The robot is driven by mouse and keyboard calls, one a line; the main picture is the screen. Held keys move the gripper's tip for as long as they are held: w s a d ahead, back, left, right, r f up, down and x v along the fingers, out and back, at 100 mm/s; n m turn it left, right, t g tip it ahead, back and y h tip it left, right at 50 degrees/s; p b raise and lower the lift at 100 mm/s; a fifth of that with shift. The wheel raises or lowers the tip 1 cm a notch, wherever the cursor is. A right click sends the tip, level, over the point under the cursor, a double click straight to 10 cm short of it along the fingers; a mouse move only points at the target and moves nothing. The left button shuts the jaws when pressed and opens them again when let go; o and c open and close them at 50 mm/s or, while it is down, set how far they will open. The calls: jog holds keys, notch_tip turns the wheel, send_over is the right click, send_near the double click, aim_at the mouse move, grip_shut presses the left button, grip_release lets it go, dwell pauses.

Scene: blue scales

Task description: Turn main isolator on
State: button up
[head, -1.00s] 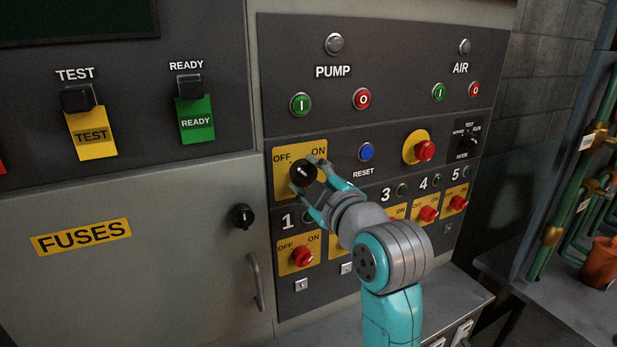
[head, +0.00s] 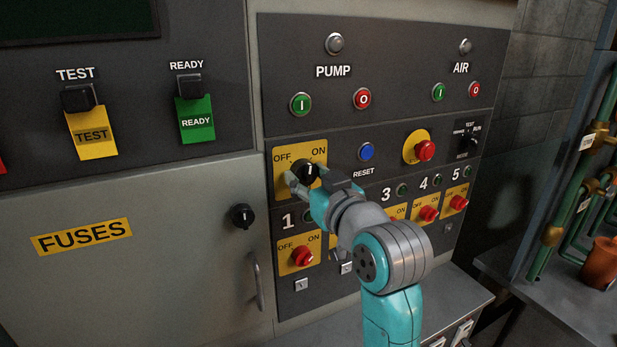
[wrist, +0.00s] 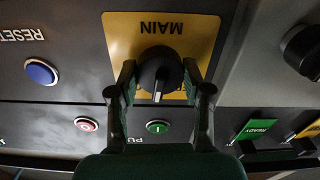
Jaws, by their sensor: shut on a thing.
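The main isolator is a black rotary knob (head: 307,172) on a yellow plate (head: 283,163) marked OFF at left and ON at right. In the wrist view the black knob (wrist: 160,70) sits on the yellow plate (wrist: 120,30), whose MAIN label appears upside down. My gripper (head: 309,180) is shut on the knob, with one finger on each side of it. In the wrist view my gripper (wrist: 159,85) shows both fingers flanking the knob. Part of the plate is hidden behind my gripper.
The blue RESET button (head: 366,151) is just right of the plate. A red isolator knob (head: 303,256) sits below, and a red emergency button (head: 425,150) stands further right. The FUSES door handle (head: 256,281) projects at lower left.

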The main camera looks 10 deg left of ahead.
jog(key=m, duration=0.3)
jog(key=shift+m, duration=2.2)
jog(key=o, duration=1.2)
jog(key=shift+c, duration=0.2)
jog(key=v, duration=1.2)
jog(key=shift+f, duration=0.1)
